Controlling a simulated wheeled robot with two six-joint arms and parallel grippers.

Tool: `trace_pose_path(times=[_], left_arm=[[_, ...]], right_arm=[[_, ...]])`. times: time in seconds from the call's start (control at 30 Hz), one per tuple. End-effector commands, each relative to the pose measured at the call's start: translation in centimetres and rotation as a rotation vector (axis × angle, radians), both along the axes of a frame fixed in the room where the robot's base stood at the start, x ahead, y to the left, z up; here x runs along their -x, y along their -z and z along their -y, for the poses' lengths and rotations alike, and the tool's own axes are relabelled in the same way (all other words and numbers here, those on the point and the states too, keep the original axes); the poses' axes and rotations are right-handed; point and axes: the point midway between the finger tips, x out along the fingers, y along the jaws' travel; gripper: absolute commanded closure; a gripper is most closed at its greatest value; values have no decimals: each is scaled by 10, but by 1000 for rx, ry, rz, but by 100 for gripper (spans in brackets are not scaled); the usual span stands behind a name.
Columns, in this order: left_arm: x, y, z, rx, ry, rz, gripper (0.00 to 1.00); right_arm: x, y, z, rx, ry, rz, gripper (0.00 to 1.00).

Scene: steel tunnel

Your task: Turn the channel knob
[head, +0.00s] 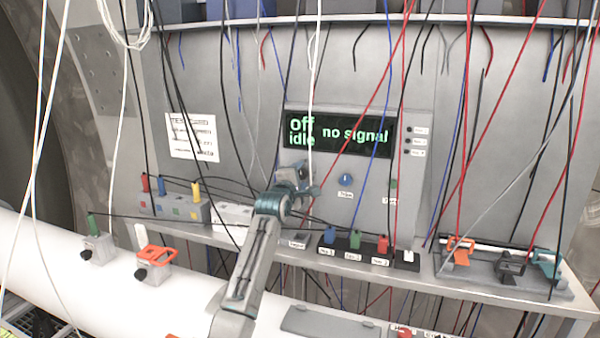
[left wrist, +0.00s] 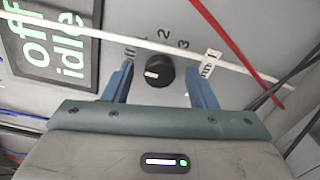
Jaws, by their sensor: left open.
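The channel knob (left wrist: 158,72) is a round black dial on the grey panel in the left wrist view, with a white mark on its left side. The numbers 1, 2 and 3 stand around its upper edge. My left gripper (left wrist: 160,80) is open, with one blue finger on each side of the knob and gaps visible between. In the head view my left gripper (head: 294,178) is at the panel's left part, below the display (head: 340,134), and hides the knob. The display reads "off idle" and "no signal". My right gripper is out of view.
A white cord (left wrist: 100,38) crosses just above the knob, and a red wire (left wrist: 235,52) hangs to its right. A blue knob (head: 345,180) sits further right. Many loose wires hang before the panel. Several coloured blocks, such as a red one (head: 383,244), line the shelf below.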

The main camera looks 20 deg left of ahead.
Motion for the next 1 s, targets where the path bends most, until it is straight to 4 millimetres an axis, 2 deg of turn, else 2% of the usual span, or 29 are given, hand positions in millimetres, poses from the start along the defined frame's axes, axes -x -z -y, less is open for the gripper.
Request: trace_pose_path(times=[0.37,0.47,0.6,0.63,1.0], left_arm=[[-5,0,0,1,0,1,48],[-5,0,0,1,0,1,64],[-5,0,0,1,0,1,91],[-5,0,0,1,0,1,92],[-5,2,0,-58,0,2,92]], right_arm=[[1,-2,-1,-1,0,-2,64],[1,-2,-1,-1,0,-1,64],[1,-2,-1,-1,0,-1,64],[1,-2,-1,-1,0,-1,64],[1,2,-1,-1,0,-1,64]])
